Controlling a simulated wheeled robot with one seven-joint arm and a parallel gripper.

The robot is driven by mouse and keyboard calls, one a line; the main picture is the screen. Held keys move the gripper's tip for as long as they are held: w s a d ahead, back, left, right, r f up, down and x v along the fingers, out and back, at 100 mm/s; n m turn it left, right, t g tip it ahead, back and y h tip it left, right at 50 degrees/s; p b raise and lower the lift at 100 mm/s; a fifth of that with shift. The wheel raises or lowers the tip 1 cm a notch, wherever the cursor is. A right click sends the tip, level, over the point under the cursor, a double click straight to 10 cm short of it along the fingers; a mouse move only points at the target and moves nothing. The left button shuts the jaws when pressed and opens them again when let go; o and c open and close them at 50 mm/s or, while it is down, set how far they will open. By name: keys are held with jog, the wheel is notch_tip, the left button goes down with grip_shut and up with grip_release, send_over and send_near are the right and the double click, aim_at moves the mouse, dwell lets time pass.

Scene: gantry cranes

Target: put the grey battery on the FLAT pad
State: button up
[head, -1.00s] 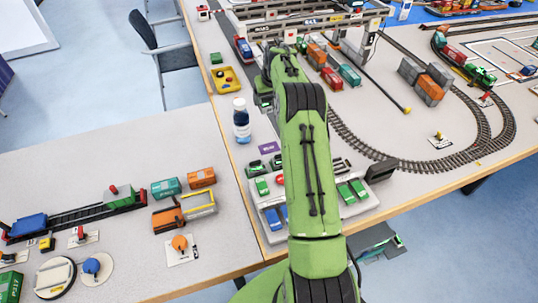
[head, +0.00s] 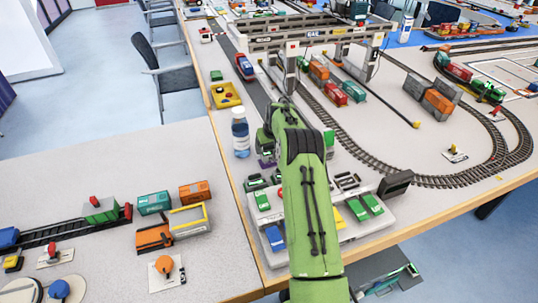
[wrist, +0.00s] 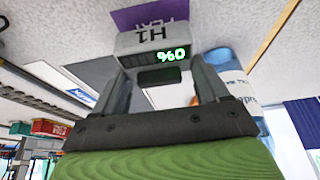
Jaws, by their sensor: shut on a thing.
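The grey battery, marked H1 with a green 0% display (wrist: 150,41), is between the fingers of my gripper (wrist: 161,74) in the wrist view. My gripper is shut on it. The purple FLAT pad (wrist: 150,14) lies just beyond the battery in the wrist view, its lettering partly covered. I cannot tell whether the battery touches the pad. In the head view a bit of the purple pad (head: 266,163) shows beside my green arm, which hides the battery and most of my fingers.
A yellow tray (head: 226,95) is farther back. The gantry crane (head: 305,38) stands beyond.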

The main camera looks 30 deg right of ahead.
jog(key=shift+f, duration=1.3)
jog(key=o, duration=1.2)
jog(key=shift+c, duration=0.2)
jog(key=p+v, duration=0.2)
jog(key=v, duration=0.9)
jog(key=s+a+r+n, duration=0.1)
jog(key=s+a+r, duration=0.5)
jog(key=a+r, duration=0.3)
jog(key=s+a+r+n, duration=0.1)
jog(key=s+a+r, duration=0.6)
jog(key=a+r, duration=0.2)
jog(key=s+a+f, duration=0.1)
jog(key=s+a, duration=0.3)
jog(key=s, duration=0.7)
jog(key=s+a+f+n+t+y, duration=0.1)
jog(key=s+a, duration=0.4)
jog(key=s, duration=0.6)
jog(key=shift+s, duration=0.4)
